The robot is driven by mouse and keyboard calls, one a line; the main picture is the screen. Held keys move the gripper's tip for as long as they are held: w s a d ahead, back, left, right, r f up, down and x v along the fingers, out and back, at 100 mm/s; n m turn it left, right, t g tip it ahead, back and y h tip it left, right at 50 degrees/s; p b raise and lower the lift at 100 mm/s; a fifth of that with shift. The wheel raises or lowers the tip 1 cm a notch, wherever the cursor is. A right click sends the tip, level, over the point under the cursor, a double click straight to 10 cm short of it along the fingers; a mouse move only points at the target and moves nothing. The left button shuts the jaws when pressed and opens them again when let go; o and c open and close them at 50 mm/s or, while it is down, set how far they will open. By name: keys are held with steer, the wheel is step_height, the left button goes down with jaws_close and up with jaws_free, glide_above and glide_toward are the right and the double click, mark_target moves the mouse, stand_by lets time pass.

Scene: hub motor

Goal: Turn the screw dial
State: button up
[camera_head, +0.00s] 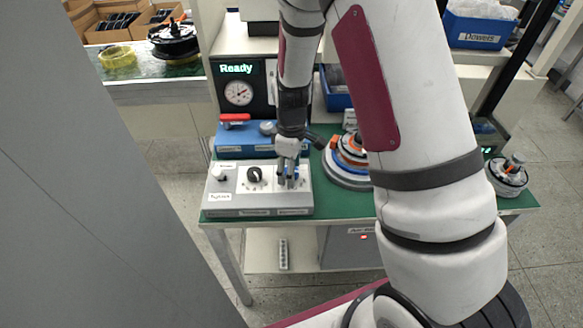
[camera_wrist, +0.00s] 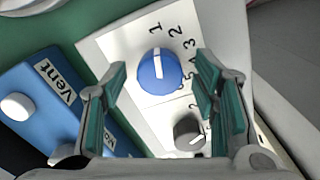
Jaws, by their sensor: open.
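A grey control box (camera_head: 258,200) stands on the green table top and carries several dials in a row. A round blue dial (camera_wrist: 160,72) with a white pointer bar sits on its white panel, with numbers printed around it. My gripper (camera_wrist: 162,68) is open, one finger on each side of the blue dial in the wrist view; contact is not visible. In the head view my gripper (camera_head: 290,182) points down over the right end of the box and mostly hides the blue dial. A dark dial (camera_head: 254,174) is left of it; a grey dial also shows in the wrist view (camera_wrist: 189,131).
A blue box (camera_head: 232,140) with a red lever (camera_head: 235,118) stands behind the control box; its Vent label (camera_wrist: 62,82) shows in the wrist view. A ringed orange-and-grey part (camera_head: 345,165) stands close on the right. A gauge (camera_head: 238,93) stands behind.

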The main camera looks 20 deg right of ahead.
steer(key=c, duration=1.2)
steer(key=shift+o, duration=0.2)
